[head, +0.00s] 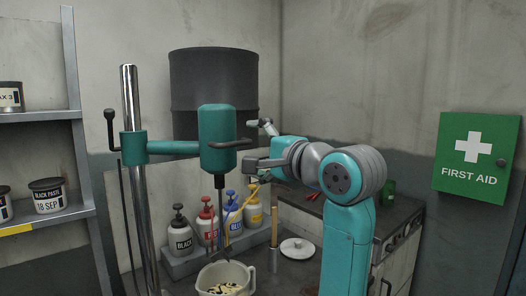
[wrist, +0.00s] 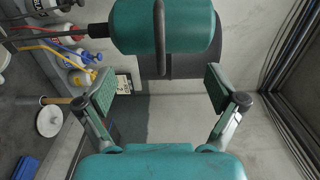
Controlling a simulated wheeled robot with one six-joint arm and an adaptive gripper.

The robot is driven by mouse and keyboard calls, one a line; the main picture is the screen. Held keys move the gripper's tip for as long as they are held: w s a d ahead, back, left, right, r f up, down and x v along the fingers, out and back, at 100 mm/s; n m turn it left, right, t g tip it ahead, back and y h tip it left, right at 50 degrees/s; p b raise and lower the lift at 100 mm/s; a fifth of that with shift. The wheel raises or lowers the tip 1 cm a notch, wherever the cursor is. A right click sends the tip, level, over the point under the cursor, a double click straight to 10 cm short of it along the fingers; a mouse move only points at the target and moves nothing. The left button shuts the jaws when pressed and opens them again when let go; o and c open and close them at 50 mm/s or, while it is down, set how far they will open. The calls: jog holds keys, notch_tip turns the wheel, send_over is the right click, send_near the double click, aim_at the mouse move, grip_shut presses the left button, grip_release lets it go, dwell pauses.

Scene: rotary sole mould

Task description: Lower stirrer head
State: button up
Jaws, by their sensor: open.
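The teal stirrer head (head: 217,158) hangs on a side arm (head: 172,147) from a chrome column (head: 131,95). A grey handle bar (head: 228,145) crosses its front. Its dark shaft (head: 219,205) points down to a pale pot (head: 243,279) with lumpy yellow and dark contents; whether the stirrer end enters the pot is unclear. My gripper (head: 255,143) is open to the right of the head, fingers spread. In the wrist view the head (wrist: 190,25) and the upright-looking handle (wrist: 158,25) lie beyond and between my open fingers (wrist: 160,88), apart from them.
Several pump bottles (head: 206,226) stand behind the pot on a ledge. A dark drum (head: 214,75) is behind the head. A wooden-handled tool (head: 274,228) stands beside a white lid (head: 297,247). A clamp lever (head: 109,120) sits left of the column. Shelving (head: 75,110) is far left.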

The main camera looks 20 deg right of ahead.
aim_at(238, 145)
jog(key=shift+x, duration=3.8)
grip_shut()
jog(key=shift+f, duration=0.15)
